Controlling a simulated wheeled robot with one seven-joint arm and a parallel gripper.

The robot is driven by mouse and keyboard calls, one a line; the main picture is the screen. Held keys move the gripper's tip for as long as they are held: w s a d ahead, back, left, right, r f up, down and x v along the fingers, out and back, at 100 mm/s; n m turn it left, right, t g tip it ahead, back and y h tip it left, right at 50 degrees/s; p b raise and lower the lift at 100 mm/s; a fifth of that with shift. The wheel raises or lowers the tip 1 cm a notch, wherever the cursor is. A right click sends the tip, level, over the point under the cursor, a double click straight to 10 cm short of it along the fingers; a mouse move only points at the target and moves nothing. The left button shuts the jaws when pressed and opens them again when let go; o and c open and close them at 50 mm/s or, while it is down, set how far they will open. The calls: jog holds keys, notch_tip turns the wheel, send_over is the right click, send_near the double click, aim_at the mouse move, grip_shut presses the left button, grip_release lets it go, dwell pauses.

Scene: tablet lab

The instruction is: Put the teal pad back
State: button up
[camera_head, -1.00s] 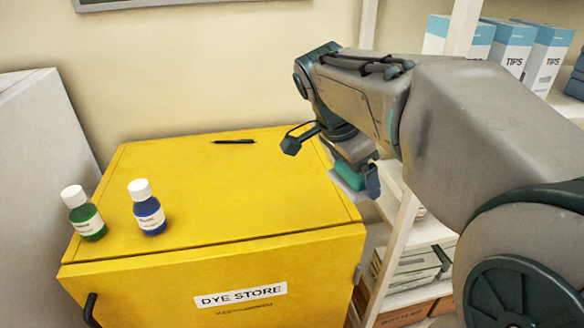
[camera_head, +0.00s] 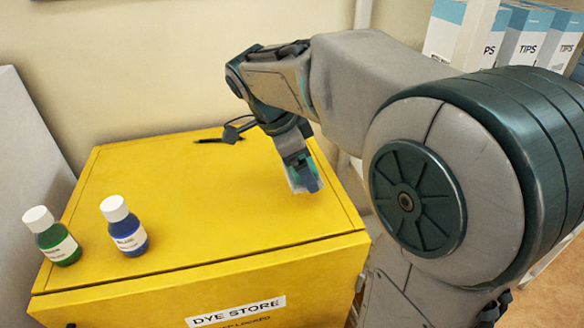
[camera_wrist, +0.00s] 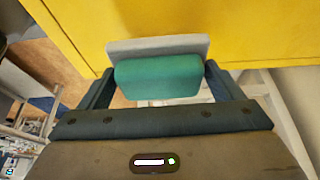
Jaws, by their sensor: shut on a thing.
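My gripper (camera_head: 304,180) is over the right part of the yellow cabinet's top in the head view. It is shut on the teal pad (camera_wrist: 158,77), which the wrist view shows between the two fingers. The pad is a rounded teal block with a pale grey plate along its far side. In the head view the pad is mostly hidden by the fingers. The yellow cabinet (camera_head: 200,215), labelled DYE STORE, fills the far side of the wrist view. I cannot tell whether the pad touches the cabinet top.
A green bottle (camera_head: 57,243) and a blue bottle (camera_head: 130,235), both with white caps, stand at the left of the cabinet top. A dark pen (camera_head: 218,140) lies near its back edge. Tip boxes (camera_head: 520,40) stand on the shelf at right. The cabinet's middle is clear.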

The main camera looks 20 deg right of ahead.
jog(key=shift+w+a+f, duration=0.25)
jog(key=shift+w+f, duration=0.05)
jog(key=shift+f, duration=1.95)
jog(key=shift+f, duration=0.1)
jog(key=shift+f, duration=0.15)
jog(key=o, duration=0.8)
jog(key=shift+c, duration=0.2)
jog(key=shift+r+p, duration=0.35)
jog(key=v, duration=1.1)
jog(key=shift+a+r, duration=0.15)
jog(key=shift+r, duration=0.25)
